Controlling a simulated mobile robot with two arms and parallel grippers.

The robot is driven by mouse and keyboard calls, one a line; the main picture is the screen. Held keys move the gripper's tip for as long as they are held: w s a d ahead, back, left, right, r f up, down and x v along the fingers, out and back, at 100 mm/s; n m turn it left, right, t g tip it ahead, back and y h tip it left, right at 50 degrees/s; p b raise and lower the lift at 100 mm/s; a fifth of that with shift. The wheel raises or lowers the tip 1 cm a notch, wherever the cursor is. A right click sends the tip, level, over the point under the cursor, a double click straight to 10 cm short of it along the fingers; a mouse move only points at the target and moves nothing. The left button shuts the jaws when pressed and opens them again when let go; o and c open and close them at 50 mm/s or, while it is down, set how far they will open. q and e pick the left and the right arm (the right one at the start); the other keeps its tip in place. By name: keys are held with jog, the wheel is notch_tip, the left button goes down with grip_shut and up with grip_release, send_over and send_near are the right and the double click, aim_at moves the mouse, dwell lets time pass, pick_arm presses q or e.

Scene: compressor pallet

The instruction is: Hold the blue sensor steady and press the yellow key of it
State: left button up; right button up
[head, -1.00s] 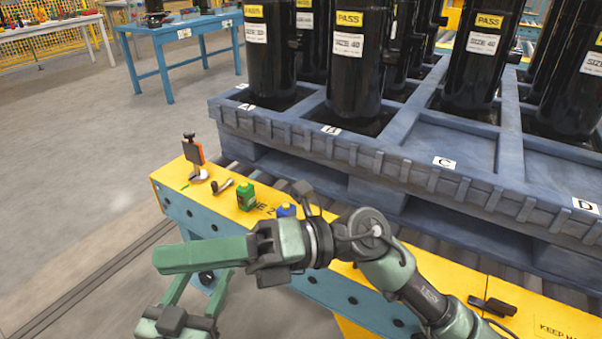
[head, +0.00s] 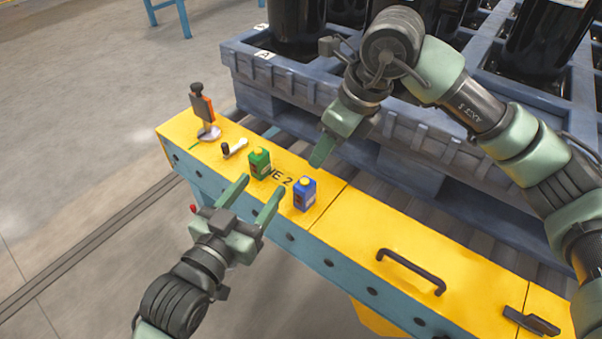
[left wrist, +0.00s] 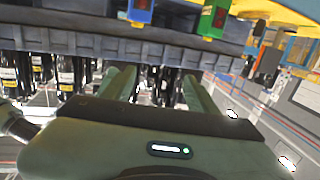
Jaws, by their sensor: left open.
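The blue sensor (head: 304,196) stands upright on the yellow bench top (head: 345,235), with its yellow key (head: 306,182) on top. It also shows in the left wrist view (left wrist: 140,13) at the top edge, partly cut off. My left gripper (head: 262,186) is open and empty, with its fingers pointing toward the bench, left of the blue sensor and apart from it. Its spread fingers also show in the left wrist view (left wrist: 158,78). My right gripper (head: 321,153) points down above and behind the blue sensor, apart from it. Whether its fingers are parted is unclear.
A green box with a yellow top (head: 259,164) stands left of the blue sensor, close to my left fingers. Farther left are a small handled tool (head: 235,148) and an orange device on a stand (head: 204,108). A blue pallet (head: 420,138) stands behind. A black handle (head: 411,271) lies right.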

aim_at(298, 193)
pick_arm(q)
jog(key=w+d+f+m+g, duration=0.1)
jog(key=d+f, duration=0.1)
jog(key=w+d+f+m+g+h, duration=0.1)
jog(key=f+g, duration=0.1)
jog(key=w+d+f+m+g, duration=0.1)
jog(key=w+d+f+g, duration=0.1)
jog(key=shift+w+d+f+m+h, duration=0.1)
jog(key=shift+d+f+m+h, duration=0.2)
jog(key=shift+d+f, duration=0.05)
jog(key=shift+w+f, duration=0.2)
jog(key=shift+f, duration=0.05)
jog(key=x, duration=0.7)
jog(key=shift+w+d+f, duration=0.15)
jog(key=shift+d+f, duration=0.15)
pick_arm(e)
jog(key=shift+f, duration=0.1)
pick_arm(q)
grip_shut()
pick_arm(e)
grip_shut()
dwell(0.7)
